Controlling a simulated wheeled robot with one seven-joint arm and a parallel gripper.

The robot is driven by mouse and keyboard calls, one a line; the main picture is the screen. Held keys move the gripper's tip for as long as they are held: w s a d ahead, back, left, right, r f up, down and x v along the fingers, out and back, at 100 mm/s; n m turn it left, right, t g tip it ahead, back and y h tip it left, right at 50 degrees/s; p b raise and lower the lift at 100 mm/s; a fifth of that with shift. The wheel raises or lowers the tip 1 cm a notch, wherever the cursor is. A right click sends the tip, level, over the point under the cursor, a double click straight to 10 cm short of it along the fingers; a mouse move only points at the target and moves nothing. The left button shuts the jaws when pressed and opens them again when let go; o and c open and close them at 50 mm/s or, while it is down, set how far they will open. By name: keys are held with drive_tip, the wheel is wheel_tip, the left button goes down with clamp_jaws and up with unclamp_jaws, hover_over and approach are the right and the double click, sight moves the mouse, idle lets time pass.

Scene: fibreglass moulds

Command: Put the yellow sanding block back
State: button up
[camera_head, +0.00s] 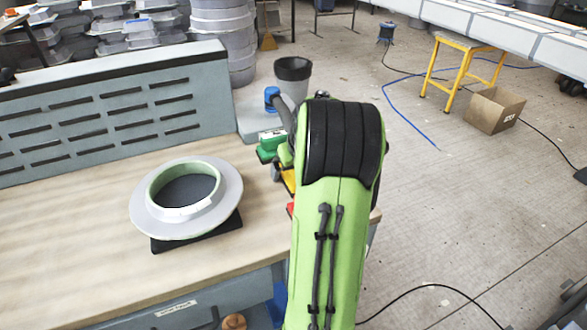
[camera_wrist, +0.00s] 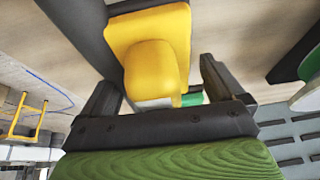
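The yellow sanding block (camera_wrist: 150,65) has a flat base and a raised, rounded grip. In the wrist view it is at the top middle, in front of and partly between my fingers. My gripper (camera_wrist: 160,88) is open, with one dark finger on each side and a visible gap between the block and the right finger. I cannot tell whether the left finger touches it. In the head view only a yellow sliver of the block (camera_head: 288,180) shows beside my arm, near the bench's right end. My arm hides the gripper there.
A flanged ring mould (camera_head: 222,205) stands on a black pad on the wooden bench (camera_head: 80,230). A green item (camera_head: 268,150) and a red item (camera_head: 290,208) are close to the yellow block. A slotted grey panel (camera_head: 110,110) lines the bench's back. Open floor lies right.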

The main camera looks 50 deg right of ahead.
drive_tip(key=p+v, duration=0.4)
drive_tip(key=v, duration=0.8)
drive_tip(key=shift+r, duration=0.2)
drive_tip(key=a+r+n, duration=0.2)
drive_tip(key=a, duration=0.9)
drive_tip(key=a+r+n, duration=0.2)
drive_tip(key=a, duration=1)
drive_tip(key=s+a+f+n+t+y, duration=0.1)
drive_tip(key=s+a+f+n+y, duration=0.1)
drive_tip(key=s+a, duration=0.7)
drive_tip(key=shift+a+f+t, duration=0.3)
drive_tip(key=shift+a+f, duration=0.2)
drive_tip(key=shift+f, duration=0.05)
drive_tip(key=shift+w, duration=0.1)
